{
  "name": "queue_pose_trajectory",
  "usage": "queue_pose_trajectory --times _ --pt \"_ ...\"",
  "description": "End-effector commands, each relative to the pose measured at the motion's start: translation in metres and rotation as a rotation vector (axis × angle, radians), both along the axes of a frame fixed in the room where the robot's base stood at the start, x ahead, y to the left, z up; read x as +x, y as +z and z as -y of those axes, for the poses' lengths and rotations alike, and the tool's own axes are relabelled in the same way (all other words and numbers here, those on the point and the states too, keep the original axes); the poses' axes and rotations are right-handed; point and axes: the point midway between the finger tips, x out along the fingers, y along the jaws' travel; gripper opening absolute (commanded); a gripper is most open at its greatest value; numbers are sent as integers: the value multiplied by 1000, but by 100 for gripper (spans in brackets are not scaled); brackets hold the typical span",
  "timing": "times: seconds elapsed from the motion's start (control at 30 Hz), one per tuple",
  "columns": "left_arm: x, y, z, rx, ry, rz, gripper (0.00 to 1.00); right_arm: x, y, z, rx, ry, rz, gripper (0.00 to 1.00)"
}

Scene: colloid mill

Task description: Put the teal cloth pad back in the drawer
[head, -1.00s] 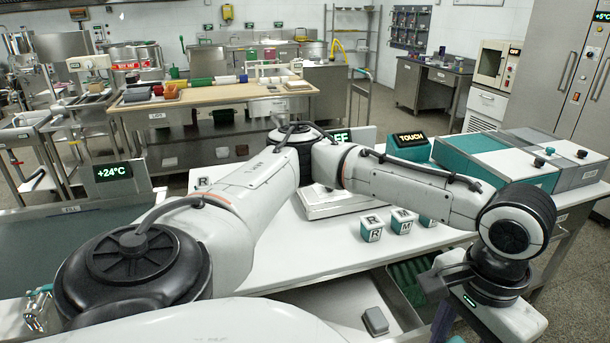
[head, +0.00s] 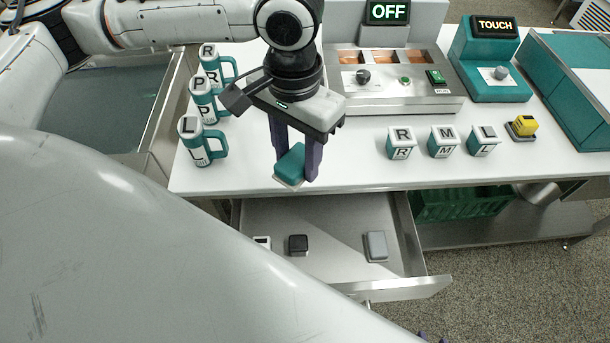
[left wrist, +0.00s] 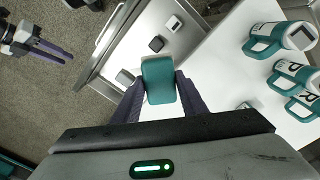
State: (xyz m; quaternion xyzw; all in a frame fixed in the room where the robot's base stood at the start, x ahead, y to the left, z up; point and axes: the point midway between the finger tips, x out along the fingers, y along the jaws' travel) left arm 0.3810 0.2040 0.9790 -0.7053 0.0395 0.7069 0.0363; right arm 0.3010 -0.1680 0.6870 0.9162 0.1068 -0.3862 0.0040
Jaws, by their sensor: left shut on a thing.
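The teal cloth pad (head: 291,163) is held between the purple fingers of my left gripper (head: 297,160), above the table's front edge. The pad also shows in the left wrist view (left wrist: 158,80), with its far end over the drawer side. The metal drawer (head: 335,215) is pulled open below the tabletop, in front of and below the pad. My right gripper (left wrist: 50,56) is in the left wrist view at upper left, apart from the drawer, its fingers spread and empty. Only its fingertips show at the bottom of the head view.
The drawer holds a grey block (head: 377,246), a black block (head: 298,245) and a small pale-and-dark item (head: 262,242). Lettered teal-and-white mugs (head: 203,143) stand left on the table. Lettered cubes (head: 443,142) and a yellow button (head: 523,126) stand right. A green crate (head: 460,204) is below.

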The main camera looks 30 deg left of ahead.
Motion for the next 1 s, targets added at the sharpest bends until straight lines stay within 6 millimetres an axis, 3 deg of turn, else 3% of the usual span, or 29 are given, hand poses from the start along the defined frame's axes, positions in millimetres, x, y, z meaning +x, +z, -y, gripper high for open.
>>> queue_pose_trajectory --times 0.17,0.6,0.8,1.0 --pt "-12 -48 -2 -12 -355 -11 20 -3 -13 0 0 0 -5 30" --pt "-61 -170 -15 -25 -1531 9 20 -7 -42 0 -1 0 -14 30" --pt "-88 -211 -22 -18 -2026 11 20 -6 -52 0 -1 0 -13 30" --pt "-105 -233 -28 -9 -2341 8 20 -6 -56 1 -2 0 -12 30"
